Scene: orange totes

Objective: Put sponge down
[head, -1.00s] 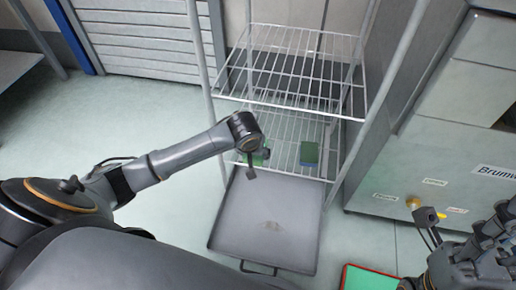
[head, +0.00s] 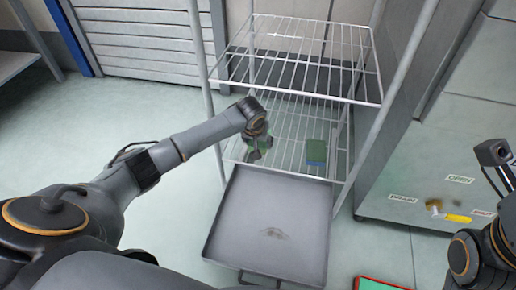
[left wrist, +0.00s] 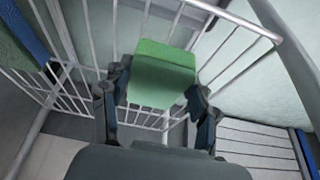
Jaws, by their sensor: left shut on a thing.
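A green sponge (left wrist: 163,72) sits between the fingers of my left gripper (left wrist: 158,92) in the left wrist view. The gripper is shut on it. In the head view my left gripper (head: 258,150) is at the left part of the wire rack's lower shelf (head: 287,128), and it mostly hides the sponge. I cannot tell whether the held sponge touches the wires. A second sponge, green and blue (head: 316,152), lies to the right on that shelf; it also shows at the upper left of the left wrist view (left wrist: 22,40).
An upper wire shelf (head: 300,55) lies above, and rack posts stand on both sides. A grey tray (head: 270,225) juts out below the lower shelf. A grey cabinet (head: 440,150) with labels stands at the right. A green and red tote edge (head: 380,284) shows at the bottom.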

